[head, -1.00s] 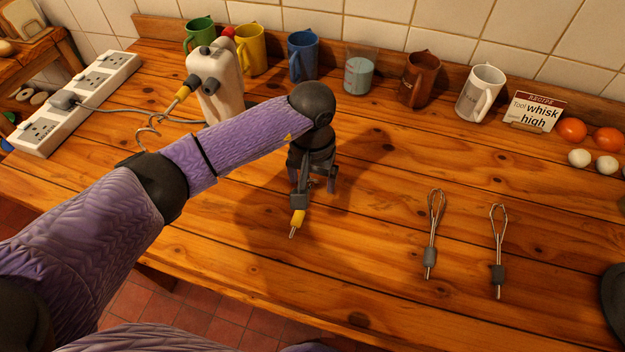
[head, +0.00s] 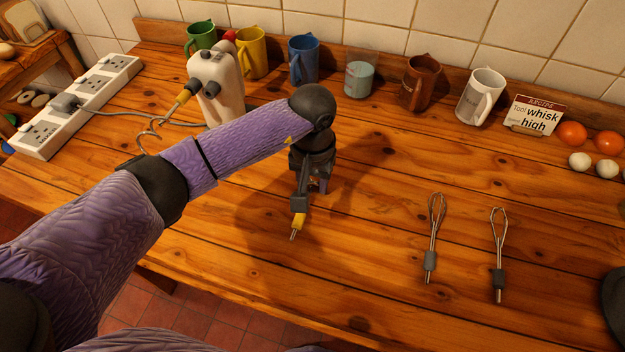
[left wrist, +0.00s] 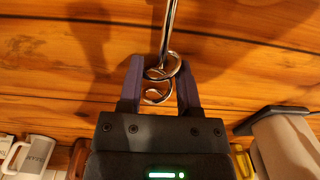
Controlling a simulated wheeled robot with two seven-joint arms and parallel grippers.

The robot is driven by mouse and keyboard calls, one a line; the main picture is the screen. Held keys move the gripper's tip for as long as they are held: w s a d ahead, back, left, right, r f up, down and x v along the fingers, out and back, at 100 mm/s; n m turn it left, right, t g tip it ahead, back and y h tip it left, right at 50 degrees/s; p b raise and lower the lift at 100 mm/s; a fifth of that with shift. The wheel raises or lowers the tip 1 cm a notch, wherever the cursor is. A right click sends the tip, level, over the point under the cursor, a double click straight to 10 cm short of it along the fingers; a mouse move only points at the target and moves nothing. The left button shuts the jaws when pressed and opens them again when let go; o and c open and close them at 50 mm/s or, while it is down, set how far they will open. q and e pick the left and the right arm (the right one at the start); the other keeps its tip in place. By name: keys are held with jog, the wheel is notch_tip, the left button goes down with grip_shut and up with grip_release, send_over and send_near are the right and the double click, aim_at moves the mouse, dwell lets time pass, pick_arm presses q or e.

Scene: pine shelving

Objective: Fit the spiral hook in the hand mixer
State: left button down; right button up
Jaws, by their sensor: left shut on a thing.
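The hand mixer (head: 222,88) is cream with a red knob and stands upright at the back left. One spiral hook with a yellow collar (head: 183,96) sticks out of its left side. My left gripper (head: 318,186) is low over the middle of the table, shut on another spiral hook (head: 298,220). This hook's yellow collar and metal shank tip point toward the front of the table. In the left wrist view its coiled end (left wrist: 160,80) lies between the two fingers (left wrist: 159,88). My right gripper cannot be made out.
Two whisks (head: 431,240) (head: 499,255) with grey collars lie at the right. Several mugs and a measuring cup (head: 360,78) line the back. A recipe card (head: 533,115) reads "whisk" and "high". A power strip (head: 75,108) and cord lie left. The front middle is clear.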

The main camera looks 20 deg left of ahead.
aim_at(312, 179)
pick_arm(q)
notch_tip(312, 179, up, 8)
jog(key=shift+r+p, duration=0.15)
jog(key=shift+p, duration=0.65)
jog(key=shift+s+a+r+n+p, duration=0.15)
jog(key=shift+a+r+n+p, duration=0.3)
jog(key=shift+r+n+p, duration=0.3)
jog(key=s+a+n+y+p, duration=0.5)
jog(key=a+n+p, duration=0.3)
jog(key=n, duration=0.9)
jog(key=s+a+r+n+y+p, duration=0.1)
jog(key=s+a+n+y+p, duration=0.5)
jog(key=a+n, duration=0.5)
jog(key=s+n+p, duration=0.1)
jog(key=s+n, duration=0.1)
jog(key=n, duration=0.4)
jog(key=shift+r+n+p, duration=0.25)
jog(key=shift+n+p, duration=0.1)
jog(key=shift+p, duration=0.05)
